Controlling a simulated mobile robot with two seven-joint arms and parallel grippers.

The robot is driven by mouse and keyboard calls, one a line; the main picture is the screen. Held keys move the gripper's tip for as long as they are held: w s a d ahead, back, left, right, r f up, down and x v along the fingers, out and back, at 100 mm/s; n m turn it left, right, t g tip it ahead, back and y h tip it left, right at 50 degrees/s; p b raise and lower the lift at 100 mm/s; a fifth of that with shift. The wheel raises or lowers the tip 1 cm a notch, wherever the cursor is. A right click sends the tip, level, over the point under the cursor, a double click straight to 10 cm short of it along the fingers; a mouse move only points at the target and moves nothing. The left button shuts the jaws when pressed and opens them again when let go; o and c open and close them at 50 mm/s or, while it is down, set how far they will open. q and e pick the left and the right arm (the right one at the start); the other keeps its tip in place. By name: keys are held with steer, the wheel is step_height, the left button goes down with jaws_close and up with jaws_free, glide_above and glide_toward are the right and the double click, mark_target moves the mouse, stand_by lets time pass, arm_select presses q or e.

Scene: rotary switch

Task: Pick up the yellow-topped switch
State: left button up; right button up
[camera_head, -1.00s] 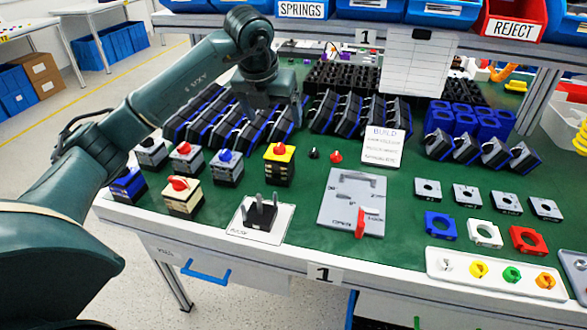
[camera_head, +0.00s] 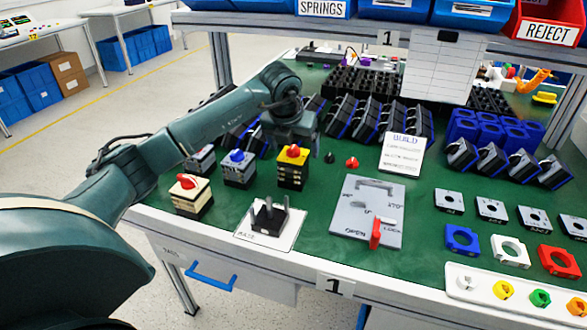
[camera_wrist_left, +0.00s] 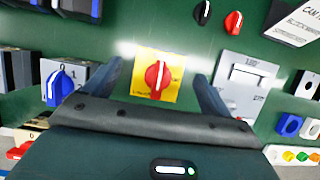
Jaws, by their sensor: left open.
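The yellow-topped switch (camera_head: 291,173) stands upright on the green bench. It has a yellow plate, a red knob and a dark striped body. My left gripper (camera_head: 291,138) is just above and behind it in the head view, with its fingertips hard to make out there. In the left wrist view the open fingers (camera_wrist_left: 158,74) lie on either side of the yellow top (camera_wrist_left: 140,64), with green bench showing between each finger and the plate. The fingers look apart from the switch, and nothing is held. My right gripper is not in view.
A blue-knobbed switch (camera_head: 238,170) stands close on the left, with a red-knobbed cream switch (camera_head: 190,197) further left. A base plate fixture (camera_head: 291,232) lies in front. A grey plate with a red lever (camera_head: 361,190) lies to the right. Black bins (camera_head: 366,118) stand behind.

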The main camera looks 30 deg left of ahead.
arm_select(q)
steer(key=shift+x, duration=1.55)
steer(key=shift+s, duration=0.1)
steer(key=shift+c, duration=0.3)
steer(key=c, duration=1.2)
